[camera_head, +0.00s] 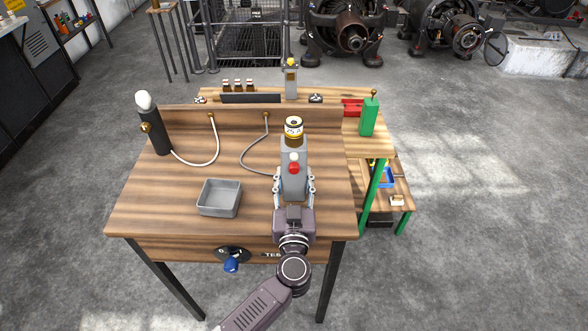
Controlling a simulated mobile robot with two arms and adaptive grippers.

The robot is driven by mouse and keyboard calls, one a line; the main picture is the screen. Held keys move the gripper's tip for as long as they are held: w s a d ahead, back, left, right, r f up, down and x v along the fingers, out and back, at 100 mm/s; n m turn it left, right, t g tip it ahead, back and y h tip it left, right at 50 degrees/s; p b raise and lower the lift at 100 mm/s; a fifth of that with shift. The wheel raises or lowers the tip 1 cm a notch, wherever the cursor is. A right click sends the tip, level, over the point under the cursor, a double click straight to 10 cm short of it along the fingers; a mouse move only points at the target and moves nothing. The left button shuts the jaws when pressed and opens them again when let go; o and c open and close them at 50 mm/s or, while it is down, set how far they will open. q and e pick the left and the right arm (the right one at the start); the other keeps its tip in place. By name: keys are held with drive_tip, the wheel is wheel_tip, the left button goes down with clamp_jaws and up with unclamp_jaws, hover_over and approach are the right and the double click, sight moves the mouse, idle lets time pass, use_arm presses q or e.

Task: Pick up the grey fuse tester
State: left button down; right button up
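The grey fuse tester (293,171) looks like an upright grey box with a red and a white knob on its face and a yellow-black cap on top. It is at the right part of the wooden bench (157,204). My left gripper (294,178) comes from the front, with one finger on each side of the box's lower part. The fingers lie close along its sides; I cannot tell whether they press on it. The box's base is partly hidden by the gripper, so whether it rests on the bench is unclear. My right gripper is not in view.
A grey tray (219,198) lies left of the gripper. A black cylinder with a white top (152,130) stands at the bench's left. A cable (246,160) runs near the box. Behind are another grey device (291,80) and a green box (369,117).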

sight(294, 121)
use_arm(q)
drive_tip(key=shift+r, duration=0.15)
drive_tip(key=shift+r, duration=0.6)
wheel_tip(294, 121, up, 19)
drive_tip(key=p, duration=0.6)
drive_tip(key=shift+f, duration=0.1)
drive_tip(key=shift+f+b, duration=1.75)
drive_tip(key=shift+f, duration=3.55)
drive_tip(key=shift+f+b, duration=1.9)
drive_tip(key=shift+f, duration=2.85)
drive_tip(key=shift+p, duration=0.5)
